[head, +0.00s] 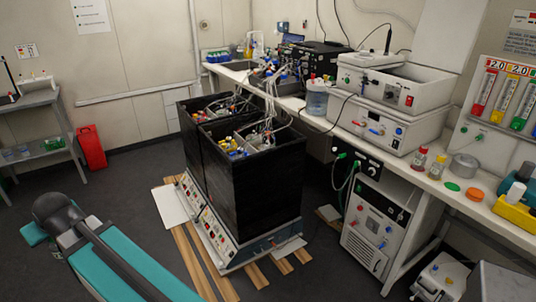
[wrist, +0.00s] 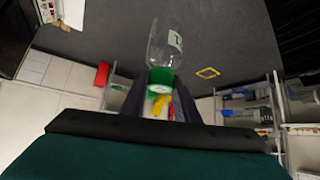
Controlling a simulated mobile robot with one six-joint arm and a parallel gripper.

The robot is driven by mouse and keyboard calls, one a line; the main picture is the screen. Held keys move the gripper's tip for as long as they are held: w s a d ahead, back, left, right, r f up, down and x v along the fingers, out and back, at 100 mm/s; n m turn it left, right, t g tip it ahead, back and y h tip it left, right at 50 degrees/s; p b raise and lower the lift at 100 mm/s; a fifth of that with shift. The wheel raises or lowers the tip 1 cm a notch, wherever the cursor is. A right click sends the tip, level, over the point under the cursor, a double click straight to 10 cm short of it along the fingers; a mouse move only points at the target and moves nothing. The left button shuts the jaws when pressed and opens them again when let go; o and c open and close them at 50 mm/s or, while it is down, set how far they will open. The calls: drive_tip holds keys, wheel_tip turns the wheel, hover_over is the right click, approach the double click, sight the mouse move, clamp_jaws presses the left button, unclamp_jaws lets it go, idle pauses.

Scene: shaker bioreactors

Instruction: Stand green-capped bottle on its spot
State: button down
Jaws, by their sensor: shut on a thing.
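In the wrist view, a clear bottle (wrist: 163,45) with a pale label and a green cap (wrist: 160,77) is held between the dark fingers of my gripper (wrist: 158,98). The cap end is nearest the fingers and the clear body points away from them, toward the top of the picture. My gripper is shut on the bottle. A yellow square outline (wrist: 207,72) shows on the grey floor to the right of the bottle, apart from it; I cannot tell whether it marks the bottle's spot. The gripper and bottle do not show in the head view.
A metal shelf rack (wrist: 250,110) stands right in the wrist view; a red canister (wrist: 102,73) is at left. In the head view, black open-topped boxes (head: 262,190) fill the middle, and a crowded bench (head: 470,205) runs along the right.

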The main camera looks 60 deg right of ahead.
drive_tip(key=shift+w, duration=0.1)
drive_tip(key=shift+d, duration=0.3)
